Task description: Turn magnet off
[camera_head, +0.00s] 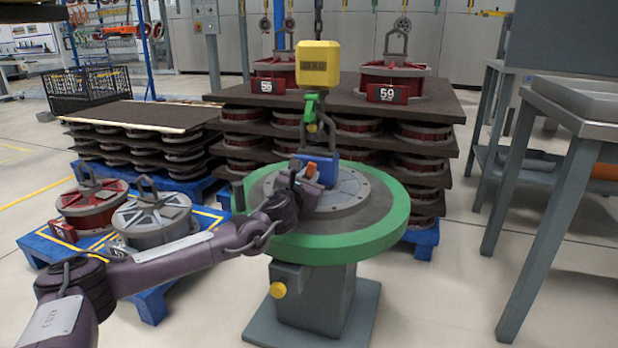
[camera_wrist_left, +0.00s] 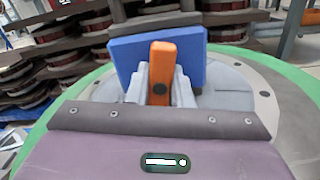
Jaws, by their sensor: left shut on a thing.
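The magnet is a blue block (camera_head: 326,174) with a grey arched handle. It sits on the grey centre of a round, green-rimmed table (camera_head: 372,228). A green hook (camera_head: 312,108) under the yellow hoist block (camera_head: 318,64) reaches down to the handle; whether they touch is not clear. An orange lever (camera_wrist_left: 162,70) stands upright in front of the blue block (camera_wrist_left: 187,50) in the left wrist view. My left gripper (camera_wrist_left: 160,84) is shut on this lever, its grey fingers on both sides. In the head view my left gripper (camera_head: 309,178) partly covers the block. My right gripper is not in view.
Stacked dark boards with red reels (camera_head: 396,68) stand behind the round table. A blue pallet (camera_head: 152,302) with a red and a grey reel is at left. A grey workbench (camera_head: 570,120) stands at right. Open floor lies between the table and workbench.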

